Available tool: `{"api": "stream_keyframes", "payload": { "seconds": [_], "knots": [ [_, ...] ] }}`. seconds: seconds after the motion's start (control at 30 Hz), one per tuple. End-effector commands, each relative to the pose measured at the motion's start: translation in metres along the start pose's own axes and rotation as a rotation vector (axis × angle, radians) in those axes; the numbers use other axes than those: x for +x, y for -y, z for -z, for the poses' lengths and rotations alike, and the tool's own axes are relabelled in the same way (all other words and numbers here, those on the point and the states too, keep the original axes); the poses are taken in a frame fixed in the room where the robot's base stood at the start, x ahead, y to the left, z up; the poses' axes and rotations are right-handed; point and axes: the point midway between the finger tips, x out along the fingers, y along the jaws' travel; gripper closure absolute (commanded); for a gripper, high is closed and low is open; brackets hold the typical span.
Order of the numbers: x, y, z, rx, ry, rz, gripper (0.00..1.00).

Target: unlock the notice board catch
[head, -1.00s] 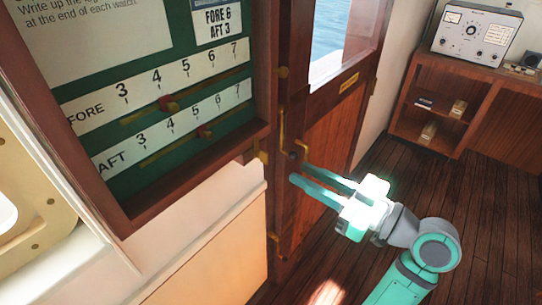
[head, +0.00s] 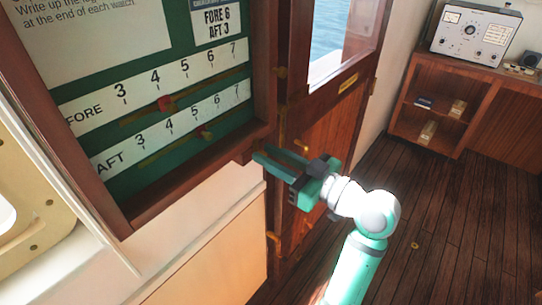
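The notice board (head: 195,178) is a wooden-framed green case at the left, with FORE and AFT number scales and red markers. Its brass catch, at the lower right of the frame beside the door, is now mostly hidden by my gripper. My gripper (head: 268,154) is at that lower right corner, its two green fingers apart and pointing left at the catch. The fingertips are at or very near the catch; I cannot tell whether they touch it or stand around it.
A wooden door (head: 325,140) with a window and brass fittings stands just right of the board, close behind my gripper. A shelf unit (head: 432,112) with a radio set (head: 475,32) is at the far right.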

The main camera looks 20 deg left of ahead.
Motion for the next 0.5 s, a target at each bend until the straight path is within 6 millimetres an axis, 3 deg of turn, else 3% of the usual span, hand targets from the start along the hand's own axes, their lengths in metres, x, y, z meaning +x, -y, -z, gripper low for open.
{"api": "stream_keyframes", "payload": {
  "seconds": [0.07, 0.17, 0.2, 0.5],
  "knots": [
    [0.0, 0.0001, -0.0001, 0.0, 0.0, 0.0, 0.77],
    [0.0002, 0.0002, -0.0001, 0.0, 0.0, 0.001, 0.98],
    [0.0003, 0.0002, -0.0001, 0.0, 0.0, 0.001, 1.0],
    [0.001, 0.0001, -0.0002, -0.007, 0.0, 0.001, 1.0]
  ]
}}
